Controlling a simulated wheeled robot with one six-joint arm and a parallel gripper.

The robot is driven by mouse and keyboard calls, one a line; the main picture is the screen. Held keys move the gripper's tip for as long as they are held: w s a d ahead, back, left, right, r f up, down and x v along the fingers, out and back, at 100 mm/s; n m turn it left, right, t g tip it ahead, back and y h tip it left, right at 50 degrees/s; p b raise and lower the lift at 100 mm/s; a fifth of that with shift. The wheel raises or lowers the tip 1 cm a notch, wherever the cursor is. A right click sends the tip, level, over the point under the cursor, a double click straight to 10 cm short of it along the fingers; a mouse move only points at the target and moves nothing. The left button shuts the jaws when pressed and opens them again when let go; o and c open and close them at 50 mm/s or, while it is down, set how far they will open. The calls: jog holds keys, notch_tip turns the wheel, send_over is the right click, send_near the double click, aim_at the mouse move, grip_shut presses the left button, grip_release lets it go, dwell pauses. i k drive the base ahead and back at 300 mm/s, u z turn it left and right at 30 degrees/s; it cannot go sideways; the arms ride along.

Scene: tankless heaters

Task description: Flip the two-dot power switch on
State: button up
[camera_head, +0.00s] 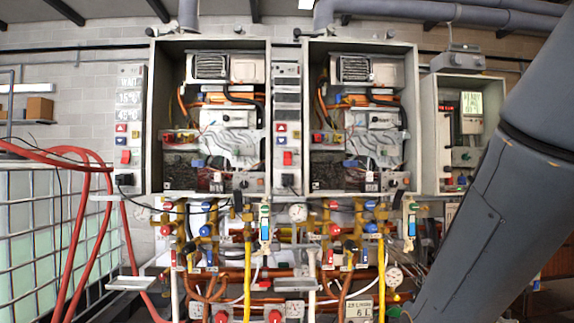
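Two open heater cabinets hang side by side on the wall, the left heater (211,120) and the right heater (360,120). A narrow control panel stands left of each one. The left panel (130,110) has a red rocker switch (126,157) low on it. The middle panel (287,110), between the cabinets, has a similar red rocker switch (287,158). The dot markings and the switch positions are too small to tell. My arm crosses the right side of the view, well apart from both switches. My gripper is out of view.
Below the cabinets are copper and yellow pipes with several valves and gauges (298,212). A caged white tank (40,240) with red hoses (85,190) stands at the left. A smaller open electrical box (463,125) is on the right. The space before the panels looks clear.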

aim_at(287, 155)
jog(key=u, duration=0.05)
jog(key=k, duration=0.5)
jog(key=u, duration=1.35)
jog(key=i, duration=0.95)
jog(key=z, duration=1.7)
jog(key=i, duration=0.3)
jog(key=z, duration=0.15)
